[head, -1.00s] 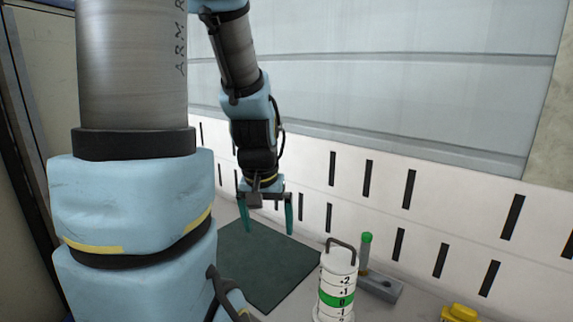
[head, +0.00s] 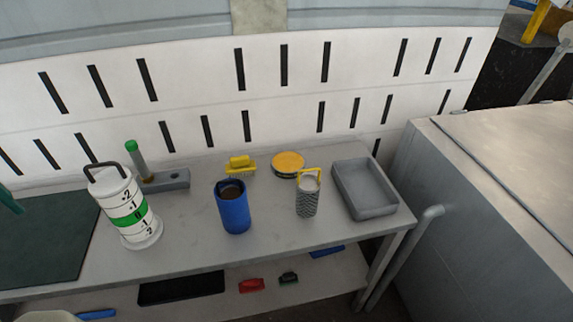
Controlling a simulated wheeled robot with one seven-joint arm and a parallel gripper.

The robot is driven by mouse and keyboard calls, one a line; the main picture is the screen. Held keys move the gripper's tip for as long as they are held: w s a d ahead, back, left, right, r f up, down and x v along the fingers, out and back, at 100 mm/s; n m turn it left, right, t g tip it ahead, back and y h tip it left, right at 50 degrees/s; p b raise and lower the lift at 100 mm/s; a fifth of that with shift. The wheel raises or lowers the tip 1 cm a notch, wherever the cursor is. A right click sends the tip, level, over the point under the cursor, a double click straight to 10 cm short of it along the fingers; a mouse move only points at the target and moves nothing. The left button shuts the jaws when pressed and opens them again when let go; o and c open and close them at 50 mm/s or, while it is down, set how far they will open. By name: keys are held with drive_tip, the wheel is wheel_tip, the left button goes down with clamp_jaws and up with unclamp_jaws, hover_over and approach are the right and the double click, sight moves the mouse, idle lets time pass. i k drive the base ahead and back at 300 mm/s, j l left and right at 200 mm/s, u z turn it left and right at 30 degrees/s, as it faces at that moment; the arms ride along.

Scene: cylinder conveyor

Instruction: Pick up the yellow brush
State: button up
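The yellow brush (head: 240,164) lies on the grey table near its back edge, close to the white slotted wall. It has a yellow handle on top and bristles below. It sits between the grey block with the green-topped rod and the round yellow-lidded tin. Only one teal finger of my gripper (head: 11,199) shows, at the left edge of the head view over the dark green mat. The rest of my gripper is out of the frame, far left of the brush.
A blue cup (head: 234,210) stands in front of the brush. A white marked cylinder (head: 128,208), grey block (head: 168,181), yellow-lidded tin (head: 288,165), patterned holder (head: 307,196) and grey tray (head: 364,189) share the table (head: 185,240). Several small items lie on the lower shelf.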

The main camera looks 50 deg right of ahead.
sight(240, 167)
drive_tip(key=z, duration=1.4)
drive_tip(key=l+u, duration=0.6)
drive_tip(key=u, duration=0.15)
drive_tip(key=k+l+u, duration=0.1)
drive_tip(key=l+u, duration=0.15)
drive_tip(key=u, duration=0.15)
drive_tip(key=k+l+u, duration=0.15)
drive_tip(key=u, duration=0.2)
drive_tip(key=l, duration=0.1)
